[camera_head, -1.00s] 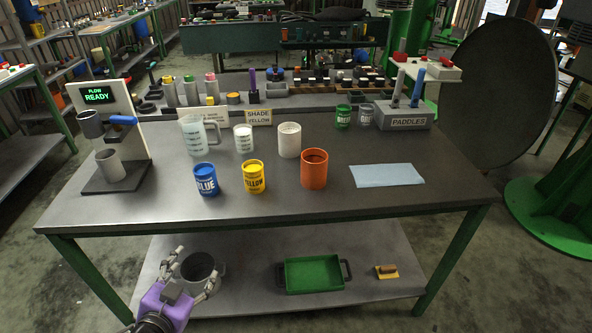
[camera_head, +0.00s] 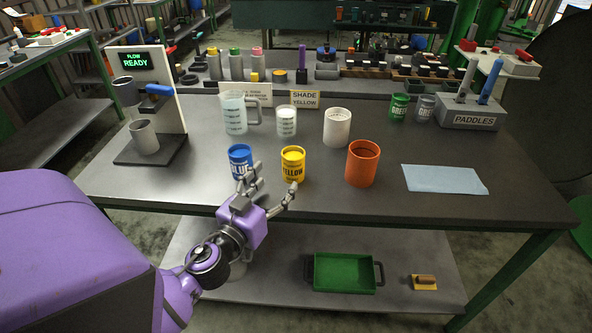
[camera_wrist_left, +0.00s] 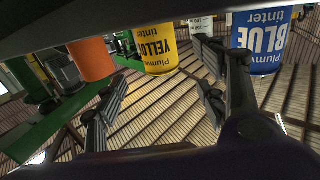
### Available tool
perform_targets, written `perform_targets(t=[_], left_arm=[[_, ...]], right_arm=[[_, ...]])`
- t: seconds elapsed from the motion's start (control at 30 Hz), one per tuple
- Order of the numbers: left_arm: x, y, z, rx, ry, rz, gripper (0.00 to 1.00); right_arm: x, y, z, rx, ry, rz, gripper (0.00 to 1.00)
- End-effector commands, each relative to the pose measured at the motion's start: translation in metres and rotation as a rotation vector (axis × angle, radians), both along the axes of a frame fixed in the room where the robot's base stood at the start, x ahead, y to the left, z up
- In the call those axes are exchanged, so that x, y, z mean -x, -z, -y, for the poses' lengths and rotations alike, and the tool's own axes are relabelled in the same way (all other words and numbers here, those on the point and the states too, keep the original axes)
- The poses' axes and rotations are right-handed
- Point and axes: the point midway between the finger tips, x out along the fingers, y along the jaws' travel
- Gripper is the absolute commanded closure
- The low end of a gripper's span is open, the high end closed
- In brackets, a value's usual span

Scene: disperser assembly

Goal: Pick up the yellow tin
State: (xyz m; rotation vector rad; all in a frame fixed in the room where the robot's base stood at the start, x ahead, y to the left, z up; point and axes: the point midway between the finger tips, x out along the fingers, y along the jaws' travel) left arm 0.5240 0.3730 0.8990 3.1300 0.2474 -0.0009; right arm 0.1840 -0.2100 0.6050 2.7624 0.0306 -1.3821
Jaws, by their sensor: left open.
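The yellow tin (camera_head: 292,165) stands upright near the front of the table, lettered YELLOW. In the left wrist view the yellow tin (camera_wrist_left: 155,48) shows upside down, beyond the gap between the fingers. The blue tin (camera_head: 240,160) stands just left of it, and shows at upper right in the wrist view (camera_wrist_left: 262,40). My left gripper (camera_head: 272,187) is open and empty, its fingers spread in front of the two tins. One finger overlaps the lower edge of the blue tin in the head view, the other is near the yellow tin's lower right. I cannot tell whether they touch.
An orange container (camera_head: 362,165) stands right of the yellow tin. Behind are a white cup (camera_head: 337,128), a beaker (camera_head: 287,121) and a jug (camera_head: 235,113). A blue cloth (camera_head: 444,180) lies at the right. A green tray (camera_head: 345,287) sits on the lower shelf.

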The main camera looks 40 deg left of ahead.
Motion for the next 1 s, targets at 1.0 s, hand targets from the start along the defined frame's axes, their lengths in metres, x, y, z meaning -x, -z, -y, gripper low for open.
perform_targets(t=[1.0], left_arm=[[-0.074, 0.017, -0.012, -0.001, 0.000, 0.000, 0.35]], right_arm=[[-0.004, -0.007, -0.003, -0.007, 0.007, 0.010, 0.60]])
